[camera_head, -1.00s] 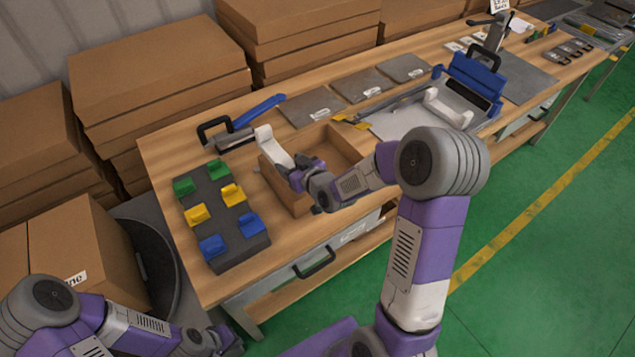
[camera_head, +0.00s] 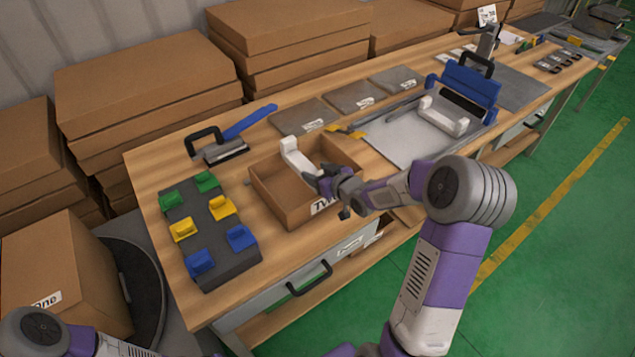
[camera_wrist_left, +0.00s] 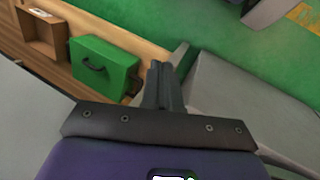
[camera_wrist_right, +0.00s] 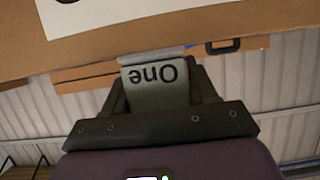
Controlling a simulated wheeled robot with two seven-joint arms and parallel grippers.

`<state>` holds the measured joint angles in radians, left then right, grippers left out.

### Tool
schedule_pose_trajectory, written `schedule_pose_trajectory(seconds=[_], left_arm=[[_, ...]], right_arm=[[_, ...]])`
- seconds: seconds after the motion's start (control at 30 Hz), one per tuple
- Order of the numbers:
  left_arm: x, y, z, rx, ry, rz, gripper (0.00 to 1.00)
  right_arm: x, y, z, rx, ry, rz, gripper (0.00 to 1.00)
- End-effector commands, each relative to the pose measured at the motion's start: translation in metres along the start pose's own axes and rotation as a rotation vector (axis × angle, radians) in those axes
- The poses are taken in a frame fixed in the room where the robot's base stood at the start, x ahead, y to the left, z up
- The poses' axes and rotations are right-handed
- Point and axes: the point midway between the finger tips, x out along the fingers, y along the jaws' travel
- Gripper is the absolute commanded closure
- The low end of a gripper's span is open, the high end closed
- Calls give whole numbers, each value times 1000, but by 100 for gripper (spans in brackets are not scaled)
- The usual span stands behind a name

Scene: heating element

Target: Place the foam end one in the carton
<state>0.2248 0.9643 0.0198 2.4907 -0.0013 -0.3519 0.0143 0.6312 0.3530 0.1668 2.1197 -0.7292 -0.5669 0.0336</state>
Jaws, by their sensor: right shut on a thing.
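The white foam end one (camera_head: 297,157), a U-shaped piece, is over the open carton (camera_head: 283,208) on the table. Its far end overlaps the carton's back wall in the picture; I cannot tell whether it touches the carton. My right gripper (camera_head: 318,182) is shut on its near part. In the right wrist view, the foam (camera_wrist_right: 158,85) shows "One" upside down between the fingers (camera_wrist_right: 158,95), with the carton's labelled wall (camera_wrist_right: 220,22) beyond. My left gripper (camera_wrist_left: 165,88) is shut and empty, away from the table top.
A second white foam piece (camera_head: 443,118) lies on a grey plate at right. A dark block with coloured clips (camera_head: 212,235) stands left of the carton. A black-handled tool (camera_head: 218,150) and blue bar (camera_head: 248,122) lie behind. A closed box (camera_head: 62,275) stands lower left.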

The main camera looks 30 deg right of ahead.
Motion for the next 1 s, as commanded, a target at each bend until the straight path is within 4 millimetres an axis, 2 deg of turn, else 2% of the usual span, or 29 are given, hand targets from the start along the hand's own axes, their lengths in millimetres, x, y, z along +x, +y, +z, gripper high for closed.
schedule_pose_trajectory(seconds=[0.1,0.2,0.43,0.93,0.97,1.0], left_arm=[[8,-3,0,0,0,0,100],[10,-4,0,0,0,0,100],[9,-4,0,0,0,0,100],[21,-8,-1,0,0,0,100],[21,-8,-1,0,0,0,100],[21,-8,-1,0,0,0,100]], right_arm=[[8,0,21,3,-4,-1,73],[12,0,28,1,-1,0,73],[11,0,27,0,0,0,73],[16,-1,42,1,-9,-1,73],[16,-1,42,1,-11,-1,40],[16,-1,43,1,-13,-2,34]])
